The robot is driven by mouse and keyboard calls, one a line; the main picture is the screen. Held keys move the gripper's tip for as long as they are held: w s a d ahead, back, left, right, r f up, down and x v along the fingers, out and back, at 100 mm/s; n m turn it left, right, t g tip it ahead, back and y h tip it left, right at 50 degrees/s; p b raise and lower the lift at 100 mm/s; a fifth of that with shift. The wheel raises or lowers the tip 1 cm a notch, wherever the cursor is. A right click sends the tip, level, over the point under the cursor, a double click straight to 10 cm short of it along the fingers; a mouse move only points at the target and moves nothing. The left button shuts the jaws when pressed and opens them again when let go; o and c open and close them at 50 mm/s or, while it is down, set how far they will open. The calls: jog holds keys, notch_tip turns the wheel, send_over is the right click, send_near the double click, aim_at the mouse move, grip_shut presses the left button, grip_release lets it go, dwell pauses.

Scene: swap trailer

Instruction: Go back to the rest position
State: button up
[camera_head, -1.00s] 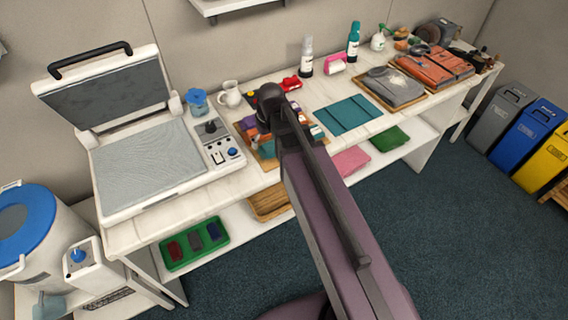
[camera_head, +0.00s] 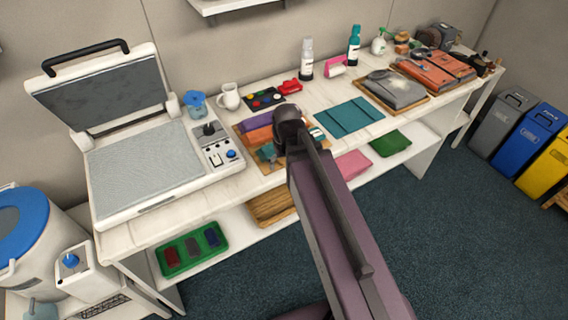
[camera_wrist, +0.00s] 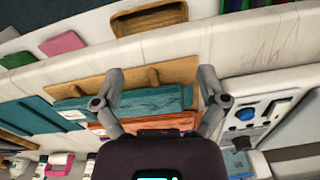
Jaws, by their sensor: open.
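My gripper (camera_wrist: 161,72) is open and empty in the wrist view, its two fingers spread apart. Between and beyond them is a wooden tray (camera_wrist: 90,88) with folded cloths on it, including a teal one (camera_wrist: 150,102) and an orange one (camera_wrist: 150,123). The gap between the fingers and the cloths is hard to judge.
A heat press (camera_head: 150,165) with a raised lid stands left of the tray. A teal folded cloth (camera_head: 348,117) and a tray with grey cloth (camera_head: 395,90) lie to the right. A green tray (camera_head: 192,250) sits on the lower shelf. Open floor (camera_head: 430,220) lies in front.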

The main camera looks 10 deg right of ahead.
jog(key=shift+s+d+m, duration=0.3)
jog(key=shift+s+d, duration=0.1)
jog(key=shift+s, duration=0.25)
jog(key=shift+s+d+m, duration=0.3)
jog(key=shift+s+d, duration=0.1)
jog(key=shift+s, duration=0.2)
